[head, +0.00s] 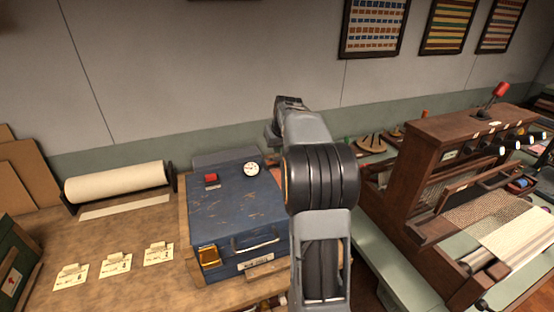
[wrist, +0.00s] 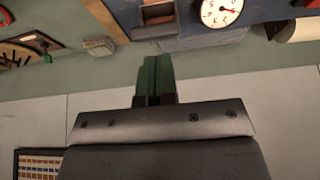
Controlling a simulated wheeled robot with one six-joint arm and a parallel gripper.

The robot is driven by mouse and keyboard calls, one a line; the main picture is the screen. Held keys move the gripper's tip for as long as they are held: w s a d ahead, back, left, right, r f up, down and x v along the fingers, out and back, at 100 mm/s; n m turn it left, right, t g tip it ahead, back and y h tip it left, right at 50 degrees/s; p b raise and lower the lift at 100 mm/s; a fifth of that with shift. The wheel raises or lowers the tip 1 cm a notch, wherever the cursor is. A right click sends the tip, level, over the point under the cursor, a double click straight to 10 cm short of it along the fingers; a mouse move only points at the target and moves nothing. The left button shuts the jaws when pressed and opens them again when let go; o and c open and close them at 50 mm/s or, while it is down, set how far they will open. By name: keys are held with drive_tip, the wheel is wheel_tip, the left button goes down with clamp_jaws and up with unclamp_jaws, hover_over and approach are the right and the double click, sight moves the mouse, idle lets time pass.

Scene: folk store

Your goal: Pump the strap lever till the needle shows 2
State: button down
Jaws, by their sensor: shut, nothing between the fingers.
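A blue, scuffed machine box (head: 235,215) stands on the bench in the head view. A round white gauge (head: 251,169) is on its back right part. I cannot tell for sure which part is the strap lever. My gripper's green fingers (wrist: 153,80) are shut and empty in the wrist view, apart from the gauge; my arm hides the gripper in the head view.
A red button (head: 211,179) and a brass-coloured part (head: 208,256) are on the box. A paper roll (head: 115,182) and several cards (head: 115,265) lie to the left. A wooden loom (head: 425,170) stands to the right. The wall behind is close.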

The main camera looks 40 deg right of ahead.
sight(279, 158)
drive_tip(key=shift+f, duration=0.15)
idle(0.5)
drive_tip(key=shift+s+a+f+b, duration=0.1)
drive_tip(key=shift+s+f+b, duration=0.1)
drive_tip(key=shift+f+b, duration=1)
drive_tip(key=shift+s+f+b, duration=0.15)
drive_tip(key=shift+f+b, duration=0.9)
drive_tip(key=shift+f, duration=0.2)
wheel_tip(279, 158, up, 9)
drive_tip(key=p, duration=0.7)
drive_tip(key=shift+r, duration=0.1)
